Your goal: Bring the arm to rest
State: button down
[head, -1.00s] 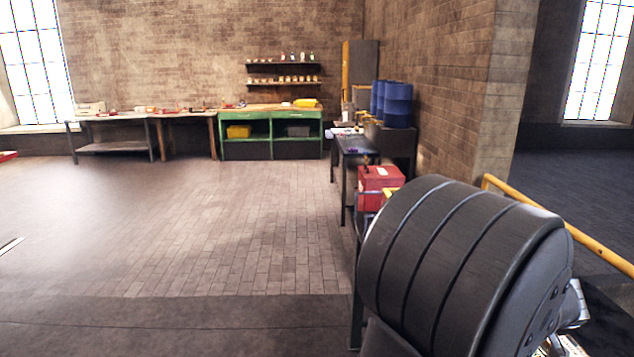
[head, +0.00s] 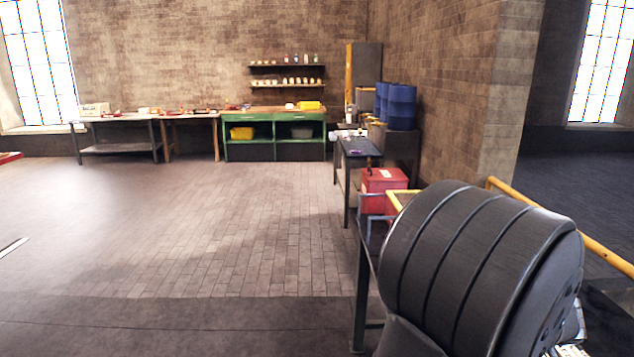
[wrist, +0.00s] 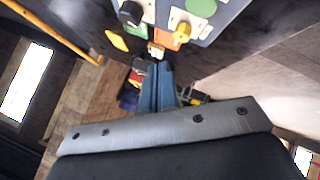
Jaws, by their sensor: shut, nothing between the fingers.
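My gripper (wrist: 155,88) shows in the wrist view as two narrow blue-grey fingers close together. It is shut and empty. Beyond the fingertips are a light panel (wrist: 215,15) with a green disc (wrist: 201,7) and an orange part (wrist: 182,33), and a black knob (wrist: 130,13). I cannot tell how far these are from the fingers. The gripper does not show in the head view.
A big dark ribbed drum (head: 470,265) fills the right foreground in the head view. Behind it are a red box (head: 383,182), a yellow rail (head: 560,228) and blue barrels (head: 400,107). A green workbench (head: 275,118) stands at the back. The floor (head: 190,220) at left is open.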

notch_tip(320, 180, down, 3)
jog(key=shift+f, duration=0.1)
jog(key=shift+w+d+r, duration=0.1)
jog(key=shift+r, duration=0.25)
notch_tip(320, 180, up, 5)
jog(key=shift+w+d+f+m+g, duration=0.1)
jog(key=shift+w+f+m+g, duration=0.65)
jog(key=shift+w+f+m, duration=1.05)
jog(key=shift+w+d+f+m+g, duration=0.1)
jog(key=shift+w+f+m+g, duration=0.6)
jog(key=shift+w+f+m, duration=1.05)
jog(key=shift+w+d+f+m+g, duration=0.1)
jog(key=shift+w+f+m+g, duration=0.95)
jog(key=shift+m, duration=1.4)
jog(key=shift+s+f+t, duration=0.15)
jog(key=shift+t, duration=0.15)
